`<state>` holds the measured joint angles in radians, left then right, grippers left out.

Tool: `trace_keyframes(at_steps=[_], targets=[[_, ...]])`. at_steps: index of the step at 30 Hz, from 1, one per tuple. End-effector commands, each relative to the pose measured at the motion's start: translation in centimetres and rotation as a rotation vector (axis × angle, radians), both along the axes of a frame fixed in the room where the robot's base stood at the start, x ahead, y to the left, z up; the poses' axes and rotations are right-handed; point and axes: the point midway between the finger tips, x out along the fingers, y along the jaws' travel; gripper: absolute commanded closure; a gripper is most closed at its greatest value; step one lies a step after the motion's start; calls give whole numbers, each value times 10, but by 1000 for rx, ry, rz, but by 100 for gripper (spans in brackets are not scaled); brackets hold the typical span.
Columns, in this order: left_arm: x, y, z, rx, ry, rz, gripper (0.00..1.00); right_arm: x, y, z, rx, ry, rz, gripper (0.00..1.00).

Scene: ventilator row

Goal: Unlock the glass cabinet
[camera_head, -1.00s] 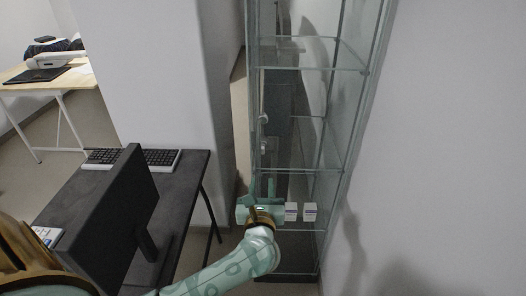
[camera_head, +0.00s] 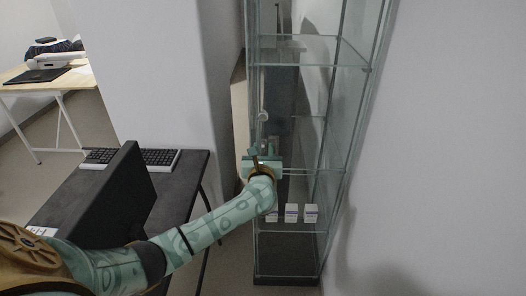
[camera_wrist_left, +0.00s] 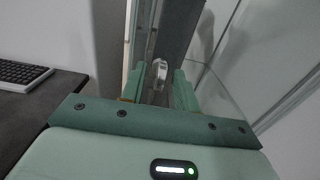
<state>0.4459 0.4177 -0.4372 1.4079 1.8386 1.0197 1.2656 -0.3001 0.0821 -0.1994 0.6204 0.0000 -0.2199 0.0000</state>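The tall glass cabinet (camera_head: 342,150) stands upright at the centre of the head view; its door looks closed. A small round silver fitting (camera_head: 263,117) sits on its left front edge. My left gripper (camera_head: 262,153) is in front of that edge, just below the round fitting. In the left wrist view the gripper's two green fingers (camera_wrist_left: 160,88) are apart, with nothing held. A small silver lock-like piece (camera_wrist_left: 160,72) shows ahead, between the fingertips; whether they touch it I cannot tell. In the head view the gripper hides the lower fitting. My right gripper is out of view.
Three small white boxes (camera_head: 291,211) stand on a lower cabinet shelf. A dark desk (camera_head: 178,184) with a monitor (camera_head: 112,205) and keyboard (camera_head: 158,157) is at the left, below my left arm. A bare wall (camera_head: 450,130) is at the right.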

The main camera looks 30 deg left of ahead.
Motion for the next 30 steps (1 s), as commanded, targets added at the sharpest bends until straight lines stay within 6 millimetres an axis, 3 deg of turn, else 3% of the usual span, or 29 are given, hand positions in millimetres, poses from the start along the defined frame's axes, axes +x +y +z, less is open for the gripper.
trace_keyframes(at_steps=[2, 5, 6, 20, 30], targets=[[0, 0, 0, 1, 1, 0, 69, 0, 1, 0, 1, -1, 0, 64], [0, 0, 0, 1, 1, 0, 97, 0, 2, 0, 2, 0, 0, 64], [0, 0, 0, 1, 1, 0, 100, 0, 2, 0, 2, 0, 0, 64], [-1, -1, 1, 59, 37, 0, 100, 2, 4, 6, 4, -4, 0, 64], [0, -2, 2, 276, 172, 0, 100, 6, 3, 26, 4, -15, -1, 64]])
